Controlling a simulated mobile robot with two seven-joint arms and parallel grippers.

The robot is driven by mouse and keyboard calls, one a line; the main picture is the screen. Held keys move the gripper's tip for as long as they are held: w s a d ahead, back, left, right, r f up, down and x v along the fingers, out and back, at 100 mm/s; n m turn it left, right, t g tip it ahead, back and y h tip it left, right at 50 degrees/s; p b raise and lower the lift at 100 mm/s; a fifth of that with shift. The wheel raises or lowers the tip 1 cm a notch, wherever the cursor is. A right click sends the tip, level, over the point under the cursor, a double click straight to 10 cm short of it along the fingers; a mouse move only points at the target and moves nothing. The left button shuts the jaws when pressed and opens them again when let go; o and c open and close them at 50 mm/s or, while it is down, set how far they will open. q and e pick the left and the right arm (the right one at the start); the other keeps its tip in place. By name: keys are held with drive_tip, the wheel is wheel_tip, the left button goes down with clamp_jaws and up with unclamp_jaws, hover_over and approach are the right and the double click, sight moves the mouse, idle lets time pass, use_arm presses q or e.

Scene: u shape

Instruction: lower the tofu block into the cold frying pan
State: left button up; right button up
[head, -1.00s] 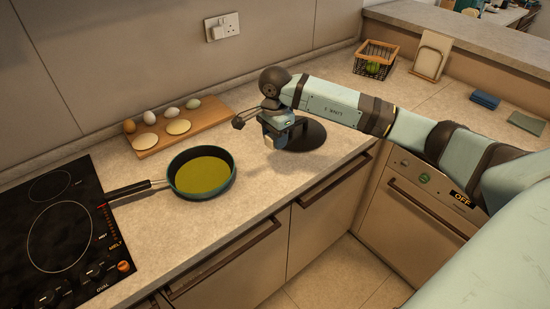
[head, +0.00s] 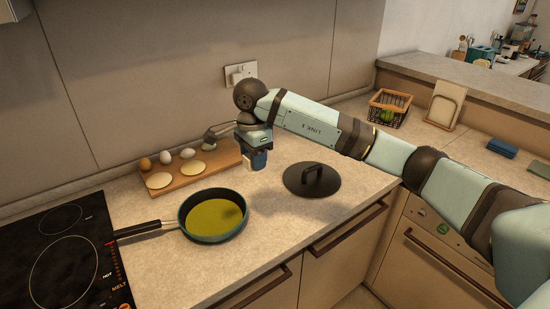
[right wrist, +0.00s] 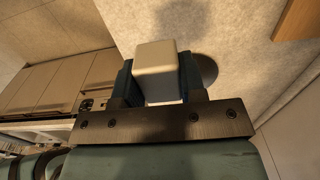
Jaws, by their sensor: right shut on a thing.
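The tofu block (right wrist: 157,60) is a pale cream block between the two dark blue fingers of my right gripper (right wrist: 160,80) in the right wrist view. In the head view my right gripper (head: 257,162) hangs above the counter, between the wooden board and the black lid, behind and right of the pan. It is shut on the tofu, which is mostly hidden there. The frying pan (head: 215,238) is dark green with a yellow layer inside. It sits on the counter, its black handle reaching left over the hob's edge. My left gripper is out of view.
A wooden board (head: 188,178) with several eggs and two pale flat rounds lies behind the pan. A black lid (head: 314,187) lies on the counter at right. The black hob (head: 62,262) is at left. The counter in front of the lid is clear.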

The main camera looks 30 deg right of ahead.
use_arm(q)
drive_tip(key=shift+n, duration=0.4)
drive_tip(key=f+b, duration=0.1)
drive_tip(key=b, duration=0.1)
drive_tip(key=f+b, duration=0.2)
drive_tip(key=b, duration=0.1)
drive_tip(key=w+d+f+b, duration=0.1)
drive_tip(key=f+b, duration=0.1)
drive_tip(key=shift+b, duration=0.35)
use_arm(e)
drive_tip(key=w+a+f, duration=0.6)
drive_tip(key=a+f, duration=0.4)
drive_tip(key=a, duration=0.1)
drive_tip(key=shift+w, duration=0.15)
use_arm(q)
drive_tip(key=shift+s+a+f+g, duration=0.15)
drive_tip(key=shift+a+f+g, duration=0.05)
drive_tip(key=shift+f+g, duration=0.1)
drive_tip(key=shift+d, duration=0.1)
use_arm(e)
drive_tip(key=shift+f, duration=0.15)
drive_tip(key=shift+f+b, duration=1.1)
drive_tip(key=shift+f, duration=0.5)
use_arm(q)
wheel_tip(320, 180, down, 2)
use_arm(e)
drive_tip(key=shift+f, duration=0.35)
